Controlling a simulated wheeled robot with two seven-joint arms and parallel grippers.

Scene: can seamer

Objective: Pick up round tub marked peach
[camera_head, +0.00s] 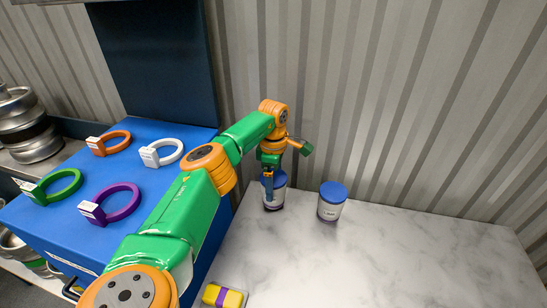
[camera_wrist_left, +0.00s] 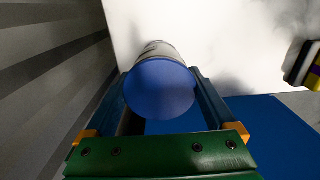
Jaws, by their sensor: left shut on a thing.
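A round tub with a blue lid (camera_head: 279,181) stands upright at the back of the marble counter. My left gripper (camera_head: 268,184) is shut on it, with a finger on either side. In the left wrist view the blue lid (camera_wrist_left: 160,92) sits between the two fingers (camera_wrist_left: 158,75). The label on this tub is hidden, so I cannot read its name. I cannot tell whether its base touches the counter. A second white tub with a blue lid (camera_head: 332,203) stands just to its right, and its label is too small to read. My right gripper is out of view.
A blue surface (camera_head: 140,210) on the left holds orange (camera_head: 117,141), white (camera_head: 168,152), green (camera_head: 64,187) and purple (camera_head: 121,203) tagged rings. A yellow and purple block (camera_head: 224,297) lies at the counter's front. The counter's right side (camera_head: 430,255) is clear. A corrugated wall stands behind.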

